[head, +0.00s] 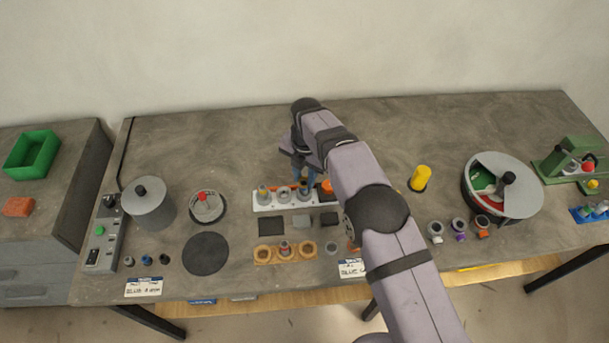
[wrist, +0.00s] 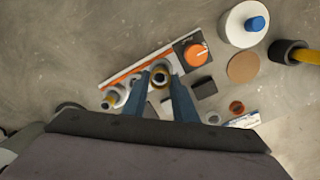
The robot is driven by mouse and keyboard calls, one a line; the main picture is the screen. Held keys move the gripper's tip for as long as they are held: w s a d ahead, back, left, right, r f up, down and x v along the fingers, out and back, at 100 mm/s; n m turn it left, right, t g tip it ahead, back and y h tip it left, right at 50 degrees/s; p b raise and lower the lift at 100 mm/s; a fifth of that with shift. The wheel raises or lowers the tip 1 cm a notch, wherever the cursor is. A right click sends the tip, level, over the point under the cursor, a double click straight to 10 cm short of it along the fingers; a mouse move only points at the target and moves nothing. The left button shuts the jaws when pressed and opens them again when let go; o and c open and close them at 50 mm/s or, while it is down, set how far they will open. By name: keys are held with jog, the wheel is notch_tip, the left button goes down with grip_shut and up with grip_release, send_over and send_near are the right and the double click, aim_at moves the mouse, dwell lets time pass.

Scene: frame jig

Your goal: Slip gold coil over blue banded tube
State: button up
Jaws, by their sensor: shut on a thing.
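My gripper (wrist: 163,84) is over the white rail (wrist: 130,75), its two blue fingers on either side of a small round piece. A gold-coloured ring, which looks like the gold coil (wrist: 160,76), shows between the fingertips, with a dark centre. In the head view my gripper (head: 301,178) is low above the right part of the rail, partly hidden by my arm. Grey tubes (head: 284,195) stand upright on the rail. The leftmost tube (head: 263,192) shows some gold. I cannot make out a blue band on any tube, nor whether the coil is around one.
An orange knob (wrist: 195,54) sits close to the right of my fingers. Dark blocks (head: 271,226) and a tan holder (head: 270,254) lie in front of the rail. A grey canister (head: 148,205) stands left, a yellow cylinder (head: 421,178) right. The table behind the rail is clear.

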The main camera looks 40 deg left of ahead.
aim_at(305, 184)
jog(key=shift+f+b, duration=1.05)
jog(key=shift+f, duration=0.7)
jog(key=o, duration=1.3)
jog(key=shift+r, duration=0.1)
jog(key=shift+r+p, duration=0.45)
jog(key=shift+r, duration=0.2)
jog(key=shift+r, duration=0.1)
jog(key=shift+r+p, duration=2.25)
jog(key=shift+r, duration=1.15)
